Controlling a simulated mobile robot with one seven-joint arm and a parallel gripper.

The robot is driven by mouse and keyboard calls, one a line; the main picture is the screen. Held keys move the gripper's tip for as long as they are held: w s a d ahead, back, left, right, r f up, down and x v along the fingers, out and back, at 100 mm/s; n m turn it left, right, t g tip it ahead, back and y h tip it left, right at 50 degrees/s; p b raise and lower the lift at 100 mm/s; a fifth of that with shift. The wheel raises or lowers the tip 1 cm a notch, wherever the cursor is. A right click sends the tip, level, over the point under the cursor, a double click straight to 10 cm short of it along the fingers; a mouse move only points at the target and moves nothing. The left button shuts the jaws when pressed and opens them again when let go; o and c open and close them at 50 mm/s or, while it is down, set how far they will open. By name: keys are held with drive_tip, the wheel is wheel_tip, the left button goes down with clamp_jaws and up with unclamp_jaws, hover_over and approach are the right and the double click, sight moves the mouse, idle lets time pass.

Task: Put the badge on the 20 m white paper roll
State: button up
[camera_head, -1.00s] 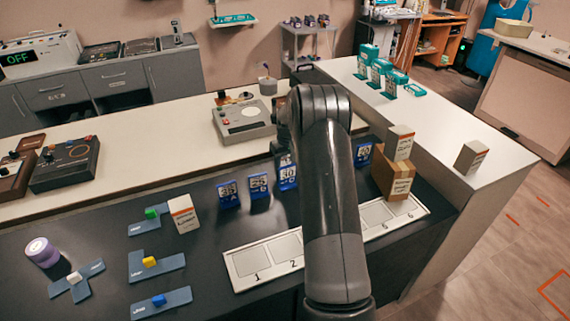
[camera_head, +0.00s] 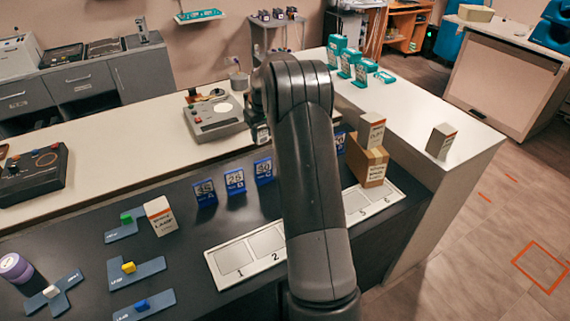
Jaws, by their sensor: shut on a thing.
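My arm rises through the middle of the picture and bends away at the top. Only a small dark part of its hand end (camera_head: 261,133) shows left of the arm; the jaws and anything in them are hidden. I cannot make out a badge for certain. Blue numbered cards stand in a row on the dark counter: one at the left (camera_head: 205,193), one in the middle (camera_head: 235,182), one at the right (camera_head: 264,171), and another partly behind my arm. I cannot tell which thing is the 20 m white paper roll; a purple-and-white round thing (camera_head: 15,268) stands at far left.
A white numbered tray (camera_head: 212,262) lies on the dark counter, partly behind my arm. A brown carton (camera_head: 372,172) bears a white box (camera_head: 371,130). Another white box (camera_head: 160,216) stands near blue-grey shapes with coloured cubes. A grey device (camera_head: 215,118) stands behind. The right white counter has free room.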

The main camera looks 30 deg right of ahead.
drive_tip(key=s+d+r, duration=0.1)
drive_tip(key=s, duration=0.1)
drive_tip(key=s+d+r, duration=0.2)
drive_tip(key=s, duration=0.1)
drive_tip(key=s+d+r, duration=0.1)
drive_tip(key=s+d, duration=0.1)
drive_tip(key=shift+s+d+r, duration=0.25)
drive_tip(key=shift+r, duration=0.1)
drive_tip(key=s+d+r, duration=0.1)
drive_tip(key=s+r, duration=0.1)
drive_tip(key=s, duration=0.8)
drive_tip(key=s+d+r+m, duration=0.1)
drive_tip(key=s+r, duration=0.2)
drive_tip(key=s, duration=0.8)
drive_tip(key=s+d+r, duration=0.2)
drive_tip(key=s, duration=0.8)
drive_tip(key=w+a+f, duration=0.2)
drive_tip(key=w, duration=0.1)
drive_tip(key=w+a+f, duration=0.2)
drive_tip(key=w, duration=0.1)
drive_tip(key=w+a+f, duration=0.2)
drive_tip(key=w, duration=0.1)
drive_tip(key=shift+w+a+f, duration=0.1)
drive_tip(key=shift+w+f, duration=0.1)
drive_tip(key=shift+f, duration=2.05)
drive_tip(key=o, duration=0.9)
drive_tip(key=shift+f, duration=0.15)
drive_tip(key=shift+o, duration=0.2)
